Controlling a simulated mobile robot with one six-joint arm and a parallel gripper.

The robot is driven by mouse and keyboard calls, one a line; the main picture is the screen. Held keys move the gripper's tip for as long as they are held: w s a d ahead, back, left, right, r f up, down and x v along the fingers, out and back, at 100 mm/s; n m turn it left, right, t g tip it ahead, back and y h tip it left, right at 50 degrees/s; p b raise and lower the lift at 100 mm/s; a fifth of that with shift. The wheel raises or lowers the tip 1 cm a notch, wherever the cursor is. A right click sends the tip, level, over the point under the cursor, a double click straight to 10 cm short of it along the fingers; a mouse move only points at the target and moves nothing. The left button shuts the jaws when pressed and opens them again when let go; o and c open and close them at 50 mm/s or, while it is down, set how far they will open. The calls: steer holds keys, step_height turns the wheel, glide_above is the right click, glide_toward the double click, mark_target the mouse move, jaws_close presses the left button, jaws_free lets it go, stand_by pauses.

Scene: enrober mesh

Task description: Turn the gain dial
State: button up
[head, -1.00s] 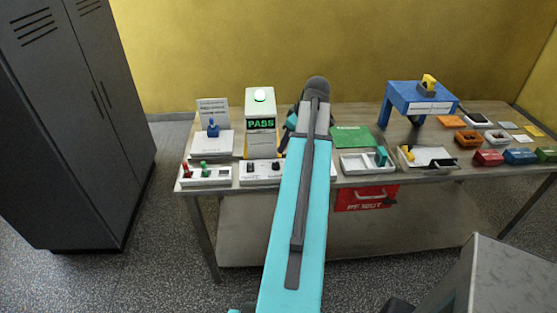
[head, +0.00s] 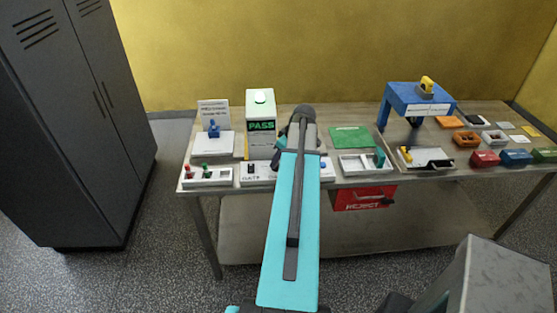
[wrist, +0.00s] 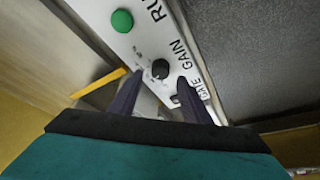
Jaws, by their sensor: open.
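The gain dial (wrist: 160,68) is a small black round knob on a white panel (wrist: 150,42), beside the printed word GAIN in the wrist view. My gripper (wrist: 160,78) is open, with its dark fingers on either side of the dial, tips close to it. I cannot tell whether they touch it. In the head view my turquoise arm hides the dial and the fingers. The left part of the panel (head: 246,182) shows there, with a GATE label and a black knob (head: 250,168).
A green button (wrist: 122,20) sits on the panel near the dial. A box reading PASS (head: 260,105) stands behind the panel. A switch tray (head: 222,180) lies to its left and a white tray (head: 352,170) to its right. A red REJECT bin (head: 362,198) hangs below the table.

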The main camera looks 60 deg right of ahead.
steer(key=shift+p+x, duration=0.5)
steer(key=shift+x, duration=1.1)
